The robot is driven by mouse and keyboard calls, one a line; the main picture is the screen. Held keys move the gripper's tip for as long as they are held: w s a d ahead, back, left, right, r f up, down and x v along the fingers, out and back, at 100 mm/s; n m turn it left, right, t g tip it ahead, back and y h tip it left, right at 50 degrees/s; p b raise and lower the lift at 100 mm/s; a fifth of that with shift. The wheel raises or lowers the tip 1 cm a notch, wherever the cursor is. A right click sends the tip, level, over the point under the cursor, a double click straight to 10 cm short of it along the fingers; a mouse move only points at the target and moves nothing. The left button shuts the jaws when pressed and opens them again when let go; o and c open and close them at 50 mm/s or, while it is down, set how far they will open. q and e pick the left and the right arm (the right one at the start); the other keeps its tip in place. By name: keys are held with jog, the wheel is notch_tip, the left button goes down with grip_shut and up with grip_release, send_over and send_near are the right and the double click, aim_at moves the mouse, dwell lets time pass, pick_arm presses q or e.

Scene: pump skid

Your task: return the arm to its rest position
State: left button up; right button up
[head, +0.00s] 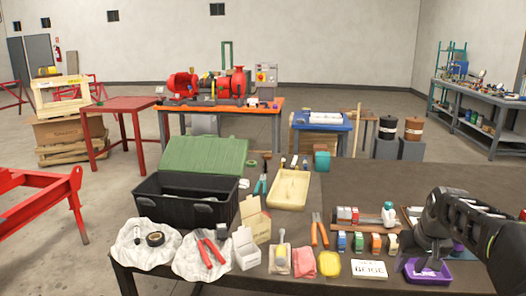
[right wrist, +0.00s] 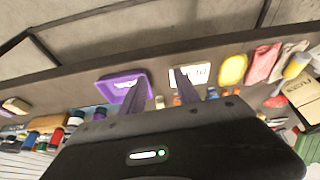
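My right arm enters the head view from the right edge. Its gripper (head: 430,260) points down just over the purple tray (head: 411,276) at the front right of the dark bench; the gap between them is hard to judge. In the right wrist view, the two fingers of this gripper (right wrist: 163,76) stand apart with nothing between them. The purple tray (right wrist: 108,92) and a white label card (right wrist: 198,72) lie beyond the fingers. My left arm and gripper are not in view.

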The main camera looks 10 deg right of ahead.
jog(key=w+a+f+n+y, duration=0.1)
jog(key=w+a+f, duration=0.1)
jog(key=a+f, duration=1)
jog(key=s+a+f+g+y+p, duration=0.1)
jog(key=s+a+f, duration=0.2)
jog(key=a+f, duration=0.35)
jog(key=s+a+f+g+y+p, duration=0.1)
jog(key=s+a+f, duration=0.25)
jog(key=f, duration=0.65)
jog(key=s+a+f+y, duration=0.1)
jog(key=s+a+f, duration=0.1)
jog(key=s+a, duration=0.4)
jog(key=s+a+f+g, duration=0.1)
jog(key=s+a+f, duration=0.2)
jog(key=s+a, duration=0.3)
jog(key=s+a+f+y+p, duration=0.1)
jog(key=s+a+f, duration=0.2)
jog(key=s+a, duration=0.3)
jog(key=shift+s+a+y, duration=0.15)
jog(key=shift+s+y, duration=0.15)
jog(key=shift+s, duration=0.95)
